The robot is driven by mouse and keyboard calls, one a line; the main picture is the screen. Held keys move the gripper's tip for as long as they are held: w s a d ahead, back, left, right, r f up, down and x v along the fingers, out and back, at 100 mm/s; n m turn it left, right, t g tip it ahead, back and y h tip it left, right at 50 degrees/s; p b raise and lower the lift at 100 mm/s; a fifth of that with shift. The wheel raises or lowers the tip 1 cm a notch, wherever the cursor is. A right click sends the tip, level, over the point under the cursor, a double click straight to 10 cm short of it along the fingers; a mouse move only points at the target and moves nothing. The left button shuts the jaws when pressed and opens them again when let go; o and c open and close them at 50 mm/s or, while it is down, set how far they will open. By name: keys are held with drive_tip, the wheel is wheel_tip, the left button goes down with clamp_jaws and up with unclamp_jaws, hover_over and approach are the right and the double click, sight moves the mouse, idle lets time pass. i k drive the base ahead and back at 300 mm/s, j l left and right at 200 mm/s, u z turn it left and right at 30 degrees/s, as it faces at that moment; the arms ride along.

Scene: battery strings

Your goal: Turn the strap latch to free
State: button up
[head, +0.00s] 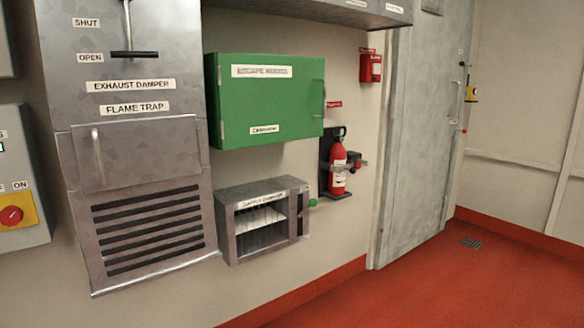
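A red fire extinguisher (338,170) stands upright in a dark wall bracket (326,150) left of the grey door. A dark strap crosses its body, and a small latch part (357,163) with a reddish tip sticks out at its right side. This looks like the strap latch, but it is too small to tell which way it is turned. My gripper is not in view.
A green cabinet (265,132) and a grey louvred box (232,225) with a green knob (313,202) are on the wall to the left. A red call box (370,67) is above. The red floor (400,290) in front is clear.

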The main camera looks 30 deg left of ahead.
sight(359, 164)
drive_tip(key=u, duration=0.85)
drive_tip(key=i+z, duration=0.3)
drive_tip(key=i, duration=1.85)
